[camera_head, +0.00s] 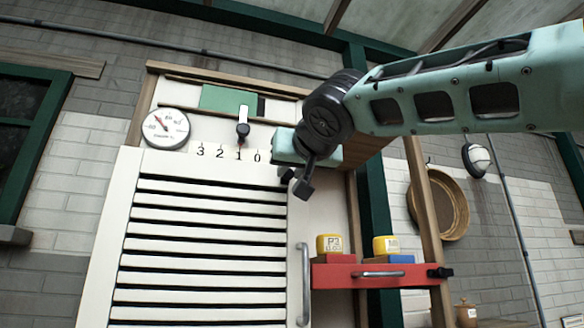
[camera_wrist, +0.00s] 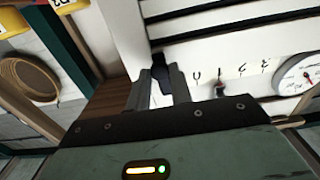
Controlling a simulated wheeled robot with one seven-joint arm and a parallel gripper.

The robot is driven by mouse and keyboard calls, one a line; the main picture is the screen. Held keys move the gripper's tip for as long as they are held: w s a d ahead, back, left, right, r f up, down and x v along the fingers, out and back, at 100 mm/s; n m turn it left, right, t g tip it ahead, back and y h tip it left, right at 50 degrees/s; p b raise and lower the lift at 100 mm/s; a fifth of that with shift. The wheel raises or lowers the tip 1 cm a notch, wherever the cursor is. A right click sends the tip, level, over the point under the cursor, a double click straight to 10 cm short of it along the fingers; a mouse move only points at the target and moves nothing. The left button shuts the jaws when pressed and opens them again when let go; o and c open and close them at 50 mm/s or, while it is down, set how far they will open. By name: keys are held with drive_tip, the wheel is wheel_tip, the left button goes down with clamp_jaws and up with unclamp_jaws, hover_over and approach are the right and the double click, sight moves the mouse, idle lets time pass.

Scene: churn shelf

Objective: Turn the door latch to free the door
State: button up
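The white slatted door (camera_head: 200,250) is closed flat in its frame. The door latch (camera_wrist: 160,66) is a small black piece at the door's edge, and in the head view it appears as a black bit (camera_head: 287,174) at the top right corner. My gripper (camera_wrist: 160,85) is at the latch, its two grey fingers apart with the latch's black end between their tips. I cannot tell whether either finger touches it.
Above the door are a round gauge (camera_head: 166,128), a number scale 3 2 1 0 (camera_head: 228,153) and a black-handled slider (camera_head: 243,130). A vertical door handle (camera_head: 304,285) is below. A red drawer (camera_head: 375,275) with yellow tubs on top stands at right.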

clamp_jaws()
drive_tip(key=shift+d+n, duration=0.15)
drive_tip(key=shift+n, duration=0.15)
drive_tip(key=d+r+n+p, duration=0.2)
drive_tip(key=n, duration=0.6)
drive_tip(key=w+d+r+n+p, duration=0.1)
drive_tip(key=d+r+n+p, duration=0.1)
drive_tip(key=n, duration=0.7)
drive_tip(key=shift+r+p, duration=0.35)
drive_tip(key=shift+p, duration=0.4)
drive_tip(key=shift+w+n, duration=0.1)
drive_tip(key=shift+n, duration=0.2)
drive_tip(key=o, duration=0.8)
unclamp_jaws()
